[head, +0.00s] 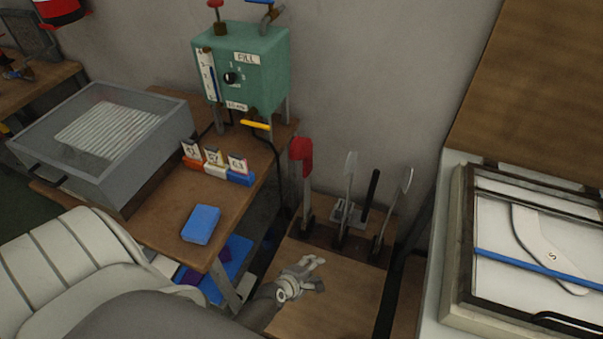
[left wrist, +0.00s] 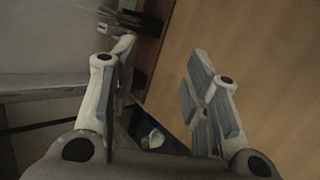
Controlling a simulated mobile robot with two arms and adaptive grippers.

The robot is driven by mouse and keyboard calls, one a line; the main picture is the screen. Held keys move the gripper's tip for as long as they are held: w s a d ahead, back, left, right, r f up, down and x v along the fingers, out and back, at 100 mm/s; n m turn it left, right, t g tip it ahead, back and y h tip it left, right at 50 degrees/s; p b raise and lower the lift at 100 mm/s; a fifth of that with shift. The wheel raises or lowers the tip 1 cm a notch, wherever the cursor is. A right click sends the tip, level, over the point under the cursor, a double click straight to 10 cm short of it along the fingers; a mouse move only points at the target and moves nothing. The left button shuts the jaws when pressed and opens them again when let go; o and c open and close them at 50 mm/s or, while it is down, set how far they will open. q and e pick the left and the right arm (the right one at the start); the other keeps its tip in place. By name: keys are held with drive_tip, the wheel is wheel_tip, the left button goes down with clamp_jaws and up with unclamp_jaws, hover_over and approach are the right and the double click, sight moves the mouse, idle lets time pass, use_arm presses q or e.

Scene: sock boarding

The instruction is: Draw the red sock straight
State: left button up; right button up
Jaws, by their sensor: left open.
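The red sock (head: 301,152) covers only the upper end of the leftmost upright board (head: 306,205), whose grey lower part is bare. Fine folds in the sock are too small to tell. My left gripper (head: 318,272) is open and empty, low over the wooden bench (head: 335,302), in front of and below the sock and apart from it. In the left wrist view the same gripper (left wrist: 152,75) shows its two fingers spread, with nothing held between them. I cannot make out the sock in that view. My right gripper is in neither view.
Two bare pale boards (head: 349,175) (head: 398,205) and a black handle (head: 371,190) stand right of the sock. A side table at left carries a blue block (head: 201,224), number cards and a teal tank (head: 250,70). A framed press (head: 480,300) stands at right.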

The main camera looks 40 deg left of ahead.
use_arm(q)
drive_tip(key=w+a+r+n+t+y, duration=0.1)
drive_tip(key=w+a+r+n+t, duration=0.15)
drive_tip(key=r+n, duration=0.2)
drive_tip(key=w+a+r+n+t+y, duration=0.1)
drive_tip(key=w+a+r+n, duration=0.25)
drive_tip(key=r, duration=0.25)
drive_tip(key=n+t+y+b, duration=0.1)
drive_tip(key=n+t+y, duration=0.2)
drive_tip(key=n, duration=0.7)
approach(304, 170)
drive_tip(key=w, duration=0.3)
drive_tip(key=shift+w+a, duration=0.5)
drive_tip(key=shift+a, duration=0.15)
drive_tip(key=b+x, duration=0.1)
drive_tip(key=x, duration=0.4)
drive_tip(key=shift+d+f, duration=0.1)
drive_tip(key=shift+f, duration=0.05)
drive_tip(key=shift+x, duration=1.3)
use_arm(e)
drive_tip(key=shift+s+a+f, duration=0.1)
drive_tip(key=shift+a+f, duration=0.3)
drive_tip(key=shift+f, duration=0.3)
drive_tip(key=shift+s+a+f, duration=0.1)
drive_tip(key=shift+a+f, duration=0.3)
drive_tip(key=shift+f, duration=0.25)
